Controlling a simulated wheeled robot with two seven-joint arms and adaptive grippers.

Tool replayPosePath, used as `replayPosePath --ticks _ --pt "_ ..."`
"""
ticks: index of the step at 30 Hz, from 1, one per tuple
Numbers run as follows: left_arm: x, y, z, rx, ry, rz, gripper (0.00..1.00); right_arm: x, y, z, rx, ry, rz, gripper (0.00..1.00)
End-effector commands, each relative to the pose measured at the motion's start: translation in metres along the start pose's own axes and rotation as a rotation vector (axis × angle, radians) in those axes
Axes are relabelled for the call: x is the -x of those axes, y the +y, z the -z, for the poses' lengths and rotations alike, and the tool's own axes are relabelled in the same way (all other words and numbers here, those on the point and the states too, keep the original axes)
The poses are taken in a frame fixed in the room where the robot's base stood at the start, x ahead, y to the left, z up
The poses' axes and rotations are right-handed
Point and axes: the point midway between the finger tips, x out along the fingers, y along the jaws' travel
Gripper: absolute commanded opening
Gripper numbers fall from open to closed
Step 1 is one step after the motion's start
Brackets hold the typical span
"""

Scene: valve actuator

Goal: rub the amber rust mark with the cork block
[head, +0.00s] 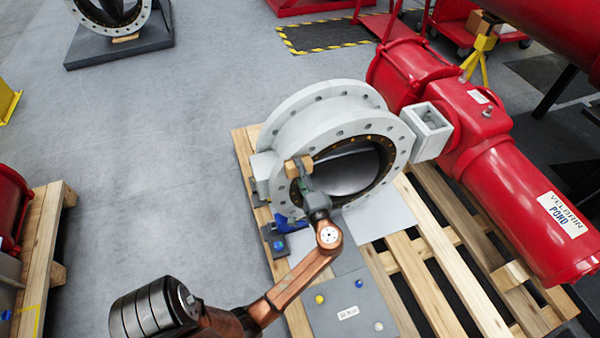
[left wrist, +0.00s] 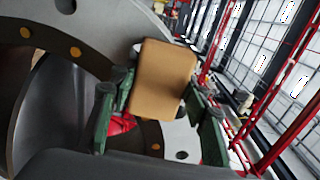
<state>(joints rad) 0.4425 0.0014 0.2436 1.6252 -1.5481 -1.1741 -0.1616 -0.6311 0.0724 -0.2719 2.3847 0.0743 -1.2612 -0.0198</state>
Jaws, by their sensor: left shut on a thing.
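My left gripper (head: 303,178) is shut on the tan cork block (head: 297,167), at the left part of the grey valve's front flange (head: 385,150). In the left wrist view the cork block (left wrist: 163,78) stands between the green fingers of my left gripper (left wrist: 160,98), in front of the flange (left wrist: 105,22). I cannot tell whether the block touches the flange. I cannot make out an amber rust mark; the block and gripper cover part of the flange face. Round golden bolt heads (left wrist: 75,51) sit on the dark inner ring. My right gripper is not in view.
A red actuator (head: 490,140) extends right of the valve. Both are above a wooden pallet (head: 440,260). A grey panel (head: 350,305) with coloured knobs lies in front. A small grey box with a blue button (head: 277,243) is left of it. Open floor (head: 150,150) lies left.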

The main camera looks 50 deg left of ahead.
Motion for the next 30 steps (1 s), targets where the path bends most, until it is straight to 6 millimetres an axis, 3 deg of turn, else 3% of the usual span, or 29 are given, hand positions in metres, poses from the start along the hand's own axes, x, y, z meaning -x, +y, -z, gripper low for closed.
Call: replayPosePath --ticks 8,30 --pt "-0.001 -0.004 0.003 0.001 0.001 0.001 0.23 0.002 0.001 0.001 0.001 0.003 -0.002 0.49" --pt "0.000 -0.036 0.034 0.001 0.000 0.001 0.23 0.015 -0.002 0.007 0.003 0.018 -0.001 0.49"
